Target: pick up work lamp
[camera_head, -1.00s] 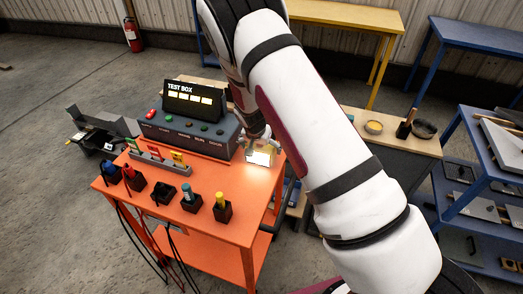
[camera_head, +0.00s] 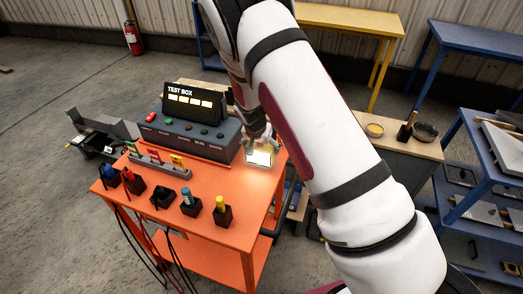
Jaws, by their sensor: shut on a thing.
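The work lamp (camera_head: 260,157) is a small lit block with a bright pale face. It is at the right end of the orange cart's top (camera_head: 240,172), beside the test box, and casts a warm glow on the surface. My gripper (camera_head: 259,142) reaches down onto it from above and is shut on it. My arm hides part of the gripper and the area behind. I cannot tell whether the lamp touches the cart top or is just clear of it.
The grey test box (camera_head: 190,133) with coloured buttons stands close to the left of my gripper. Several black holders with coloured plugs (camera_head: 222,210) line the cart's front. A wooden-topped bench (camera_head: 395,140) with bowls and a blue shelf unit (camera_head: 470,205) stand to the right.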

